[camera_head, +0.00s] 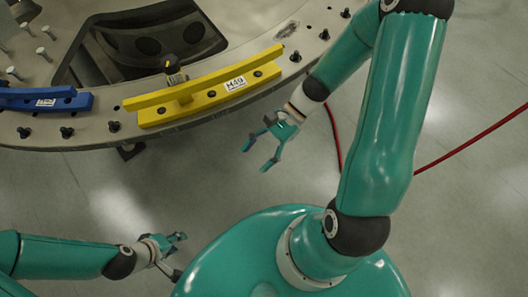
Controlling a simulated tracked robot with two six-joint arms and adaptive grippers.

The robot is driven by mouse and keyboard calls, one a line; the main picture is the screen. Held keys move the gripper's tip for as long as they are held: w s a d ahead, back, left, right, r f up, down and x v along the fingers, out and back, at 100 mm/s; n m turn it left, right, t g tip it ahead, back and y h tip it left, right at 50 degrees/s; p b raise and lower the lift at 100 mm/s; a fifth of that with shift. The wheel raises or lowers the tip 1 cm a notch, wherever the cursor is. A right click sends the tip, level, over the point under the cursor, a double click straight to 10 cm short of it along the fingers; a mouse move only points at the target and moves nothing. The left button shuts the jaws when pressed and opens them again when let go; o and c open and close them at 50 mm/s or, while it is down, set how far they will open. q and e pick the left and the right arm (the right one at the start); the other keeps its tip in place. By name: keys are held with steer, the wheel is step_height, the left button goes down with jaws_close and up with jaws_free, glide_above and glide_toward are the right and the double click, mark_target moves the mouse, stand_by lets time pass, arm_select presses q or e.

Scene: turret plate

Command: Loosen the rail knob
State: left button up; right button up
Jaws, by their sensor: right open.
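A yellow rail (212,88) with a white label reading like "M49" is bolted along the rim of the round plate (95,135). A small dark knob (172,64) with a yellow top stands at the rail's back edge, left of its middle. My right gripper (255,160) is open and empty, pointing down-left over the floor in front of the plate, apart from the rail and knob. My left gripper (180,254) is low at the left, beside my base and far from the knob; its finger gap is unclear.
A blue rail (45,99) sits left of the yellow one. Several dark bolts (114,126) stick up along the plate's rim, and pale pegs stand at the upper left. A large opening (150,45) lies behind the knob. A red cable (470,140) crosses the floor at right.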

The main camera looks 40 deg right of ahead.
arm_select(q)
steer(key=shift+s, duration=0.4)
arm_select(e)
steer(key=shift+s+a+f+n+g+h, duration=0.15)
steer(key=shift+s+f+n+g+h, duration=0.2)
steer(key=shift+f, duration=0.4)
steer(key=shift+s+a+f+n+g+h, duration=0.15)
steer(key=shift+s+f+n, duration=0.2)
steer(key=shift+s+f, duration=0.3)
arm_select(q)
steer(key=shift+f, duration=0.1)
arm_select(e)
steer(key=shift+w, duration=0.1)
